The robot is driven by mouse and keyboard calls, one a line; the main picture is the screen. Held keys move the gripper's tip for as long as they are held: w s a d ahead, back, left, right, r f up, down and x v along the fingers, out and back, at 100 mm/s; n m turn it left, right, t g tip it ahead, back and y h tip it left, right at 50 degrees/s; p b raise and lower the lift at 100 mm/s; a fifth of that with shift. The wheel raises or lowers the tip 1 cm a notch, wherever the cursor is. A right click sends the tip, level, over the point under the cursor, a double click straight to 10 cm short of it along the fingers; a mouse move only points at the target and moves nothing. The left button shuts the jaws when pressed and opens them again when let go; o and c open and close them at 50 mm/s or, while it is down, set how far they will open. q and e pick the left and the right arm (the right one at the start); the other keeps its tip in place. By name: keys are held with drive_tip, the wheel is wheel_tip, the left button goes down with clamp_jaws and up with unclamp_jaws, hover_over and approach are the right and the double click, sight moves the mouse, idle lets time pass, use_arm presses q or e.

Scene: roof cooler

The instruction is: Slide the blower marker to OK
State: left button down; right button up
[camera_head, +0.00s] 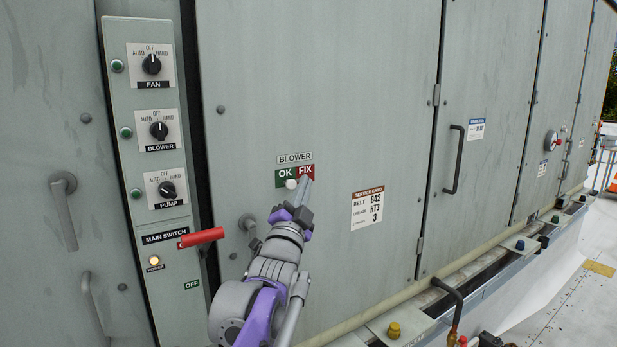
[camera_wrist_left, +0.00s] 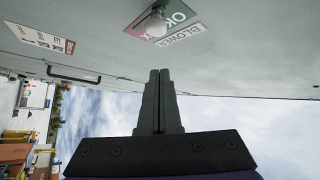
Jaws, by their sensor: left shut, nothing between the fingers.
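The blower label on the grey cabinet panel has a green OK field (camera_head: 285,172) on the left and a red FIX field (camera_head: 306,170) on the right. The marker, a round white knob (camera_head: 291,184), sits low on the label near the line between the two fields. My left gripper (camera_head: 305,182) is shut and empty, its tips just right of the knob over the red field. In the left wrist view the knob (camera_wrist_left: 153,25) hangs from the upside-down label. The shut fingertips (camera_wrist_left: 159,71) show a gap from it there. My right gripper is not in view.
A switch column (camera_head: 140,220) with FAN, BLOWER and PUMP dials stands left, with a red main switch handle (camera_head: 202,237) sticking out. A service card (camera_head: 367,207) is right of the label. A door handle (camera_head: 453,160) and grey lever handles (camera_head: 64,188) project from the panels.

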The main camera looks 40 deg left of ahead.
use_arm(q)
drive_tip(key=v, duration=0.5)
drive_tip(key=shift+s+a, duration=0.25)
drive_tip(key=shift+w, duration=0.1)
